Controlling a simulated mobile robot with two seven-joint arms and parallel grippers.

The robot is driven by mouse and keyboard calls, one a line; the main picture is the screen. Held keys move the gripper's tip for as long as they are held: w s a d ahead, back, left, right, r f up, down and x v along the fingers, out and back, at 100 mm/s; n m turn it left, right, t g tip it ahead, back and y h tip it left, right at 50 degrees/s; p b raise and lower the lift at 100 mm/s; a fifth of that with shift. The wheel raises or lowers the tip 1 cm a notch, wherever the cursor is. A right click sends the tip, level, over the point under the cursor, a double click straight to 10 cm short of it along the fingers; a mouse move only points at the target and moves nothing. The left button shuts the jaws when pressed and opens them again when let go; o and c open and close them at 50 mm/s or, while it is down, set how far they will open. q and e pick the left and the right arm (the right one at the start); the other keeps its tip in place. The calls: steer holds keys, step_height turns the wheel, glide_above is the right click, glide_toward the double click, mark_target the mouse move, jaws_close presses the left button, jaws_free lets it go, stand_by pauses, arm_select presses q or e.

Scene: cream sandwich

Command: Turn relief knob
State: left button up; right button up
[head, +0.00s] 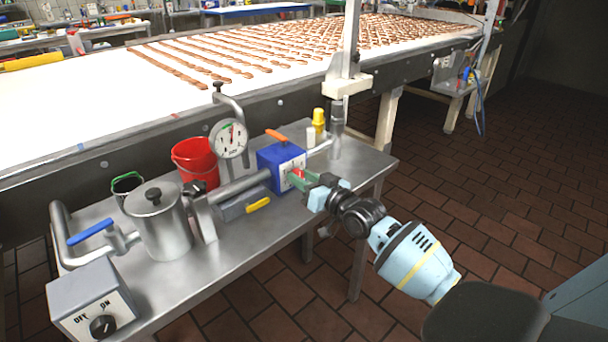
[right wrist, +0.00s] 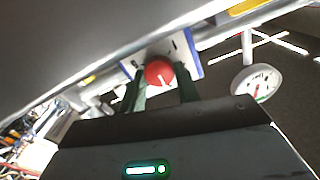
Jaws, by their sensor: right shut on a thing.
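The relief knob is a red round knob (right wrist: 158,72) with a pale pointer mark, on the white front face of a blue box (head: 272,162) on the metal table. In the head view only a bit of red shows beside the green fingers. My right gripper (head: 298,178) reaches in from the right and is shut on the knob. In the right wrist view its green fingers (right wrist: 162,82) stand on either side of the knob. My left gripper is not in view.
A pressure gauge (head: 229,139), red bucket (head: 194,160), steel pot (head: 158,222), blue-handled valve (head: 90,232) and OFF/ON box (head: 92,300) stand to the left. A yellow-capped bottle (head: 319,121) is behind. A conveyor (head: 100,110) runs behind; tiled floor at right is open.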

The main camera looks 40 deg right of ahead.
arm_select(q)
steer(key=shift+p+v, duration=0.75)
arm_select(e)
steer(key=shift+m, duration=1.8)
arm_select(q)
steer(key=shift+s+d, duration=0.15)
arm_select(e)
steer(key=shift+f, duration=0.1)
steer(key=o, duration=1)
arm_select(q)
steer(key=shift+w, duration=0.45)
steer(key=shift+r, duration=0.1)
arm_select(e)
steer(key=shift+s, duration=0.15)
